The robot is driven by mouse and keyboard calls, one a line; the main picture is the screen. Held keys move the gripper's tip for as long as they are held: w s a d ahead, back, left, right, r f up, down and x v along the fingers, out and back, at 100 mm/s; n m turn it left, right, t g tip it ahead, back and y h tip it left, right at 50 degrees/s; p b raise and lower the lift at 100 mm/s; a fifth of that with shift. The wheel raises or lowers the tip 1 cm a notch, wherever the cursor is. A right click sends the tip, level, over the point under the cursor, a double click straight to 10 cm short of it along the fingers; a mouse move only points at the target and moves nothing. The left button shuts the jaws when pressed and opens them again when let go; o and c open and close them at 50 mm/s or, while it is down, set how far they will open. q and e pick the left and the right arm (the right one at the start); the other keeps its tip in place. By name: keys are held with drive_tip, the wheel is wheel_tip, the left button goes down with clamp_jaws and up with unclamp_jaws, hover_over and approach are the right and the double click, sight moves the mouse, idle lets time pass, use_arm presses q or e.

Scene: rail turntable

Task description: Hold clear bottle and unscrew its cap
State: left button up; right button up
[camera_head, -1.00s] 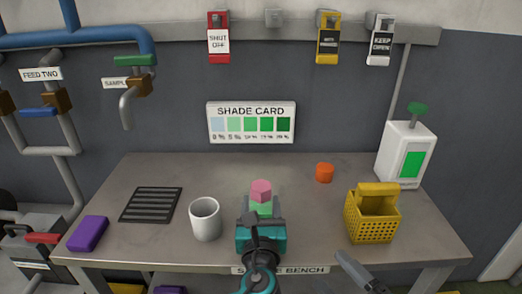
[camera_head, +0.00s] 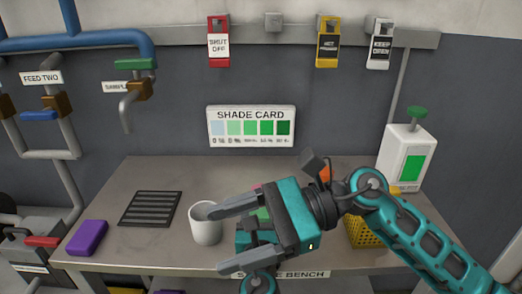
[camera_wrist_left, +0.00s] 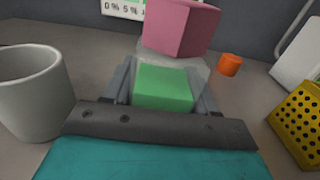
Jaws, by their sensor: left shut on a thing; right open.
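My left gripper (camera_wrist_left: 163,88) is shut on the clear bottle (camera_wrist_left: 203,72), with one finger on each side. The bottle holds green contents (camera_wrist_left: 163,86) and is topped by a pink faceted cap (camera_wrist_left: 180,28). In the head view, only slivers of the bottle's green (camera_head: 263,214) and pink show behind my right gripper. My right gripper (camera_head: 211,240) is open and empty, its fingers pointing left. It is in front of the bottle in the picture, and its upper finger overlaps the mug. I cannot tell its distance from the cap. It is not in the left wrist view.
A white mug (camera_head: 204,230) stands left of the bottle. A black grate (camera_head: 150,208) and purple block (camera_head: 87,238) lie farther left. To the right are an orange cylinder (camera_wrist_left: 229,64), a yellow basket (camera_wrist_left: 302,118) and a white dispenser (camera_head: 404,155). A shade card (camera_head: 251,127) hangs behind.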

drive_tip(key=w+d+r+n+t+h, duration=0.2)
drive_tip(key=w+r+n+t+h, duration=0.15)
drive_tip(key=w+n+h, duration=0.35)
drive_tip(key=w+d+r+n+t+h, duration=0.2)
drive_tip(key=w+n+t+h, duration=0.25)
drive_tip(key=h, duration=0.35)
drive_tip(key=shift+n+t, duration=0.35)
drive_tip(key=shift+t, duration=0.05)
drive_tip(key=x, duration=1.1)
drive_tip(key=shift+s+f, duration=0.2)
drive_tip(key=c, duration=1.2)
drive_tip(key=shift+w+d+r+n+y, duration=0.1)
drive_tip(key=shift+n+y, duration=0.05)
drive_tip(key=shift+n, duration=0.45)
drive_tip(key=shift+d+n+y, duration=0.1)
drive_tip(key=shift+n+y, duration=0.05)
drive_tip(key=shift+n, duration=0.45)
drive_tip(key=n+y, duration=0.1)
drive_tip(key=n, duration=0.2)
drive_tip(key=shift+n+g, duration=0.3)
